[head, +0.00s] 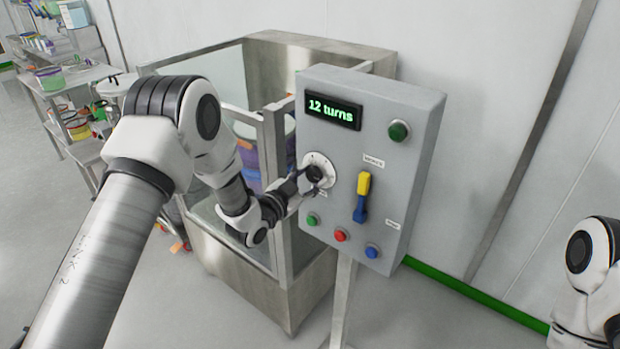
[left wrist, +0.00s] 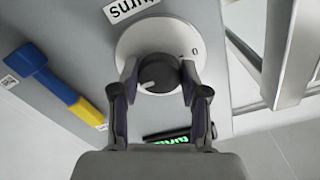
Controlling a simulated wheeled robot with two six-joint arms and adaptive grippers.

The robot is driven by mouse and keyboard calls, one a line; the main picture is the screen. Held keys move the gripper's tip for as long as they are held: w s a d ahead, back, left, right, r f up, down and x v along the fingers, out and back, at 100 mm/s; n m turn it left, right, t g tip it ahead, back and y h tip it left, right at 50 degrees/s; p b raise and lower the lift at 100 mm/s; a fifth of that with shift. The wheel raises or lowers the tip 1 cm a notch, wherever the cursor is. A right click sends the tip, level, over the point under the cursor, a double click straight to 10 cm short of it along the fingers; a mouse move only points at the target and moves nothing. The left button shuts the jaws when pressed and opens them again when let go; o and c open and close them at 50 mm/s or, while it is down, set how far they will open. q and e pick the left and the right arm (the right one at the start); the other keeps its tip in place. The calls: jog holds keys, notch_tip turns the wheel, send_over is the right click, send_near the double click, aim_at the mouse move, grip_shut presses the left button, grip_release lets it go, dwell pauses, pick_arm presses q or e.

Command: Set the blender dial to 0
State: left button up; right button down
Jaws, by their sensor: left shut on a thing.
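The blender dial is a black knob (left wrist: 158,73) on a round white plate (left wrist: 140,38), mounted on the front of a grey control box (head: 375,110). In the head view the dial (head: 315,173) sits below the display (head: 333,111), which reads "12 turns" in green. My left gripper (left wrist: 157,88) is shut on the knob, with one finger on each side. A "0" is printed near the plate's edge, at upper right in the wrist view. The knob's pale mark points to lower left there, away from the 0. My right gripper is out of view.
A yellow-and-blue lever (head: 362,197) is right of the dial. Green (head: 312,219), red (head: 341,235) and blue (head: 372,251) buttons sit below, and a larger green button (head: 399,130) at upper right. A glass-and-steel enclosure (head: 300,215) stands behind my left gripper.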

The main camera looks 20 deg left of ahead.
pick_arm(q)
jog(key=n+b, duration=0.2)
jog(key=n, duration=0.1)
jog(key=shift+f+n, duration=0.1)
jog(key=shift+n, duration=0.3)
jog(key=n+b, duration=0.2)
jog(key=n, duration=0.1)
jog(key=shift+n, duration=0.3)
jog(key=n+b, duration=0.1)
jog(key=n, duration=0.3)
jog(key=shift+n, duration=0.3)
jog(key=n+b, duration=0.1)
jog(key=n, duration=0.3)
jog(key=shift+r, duration=0.2)
jog(key=n, duration=0.9)
jog(key=shift+n, duration=0.3)
jog(key=n+p, duration=0.1)
jog(key=n, duration=0.4)
jog(key=shift+r, duration=0.1)
jog(key=shift+n+p, duration=0.35)
jog(key=shift+n, duration=2.15)
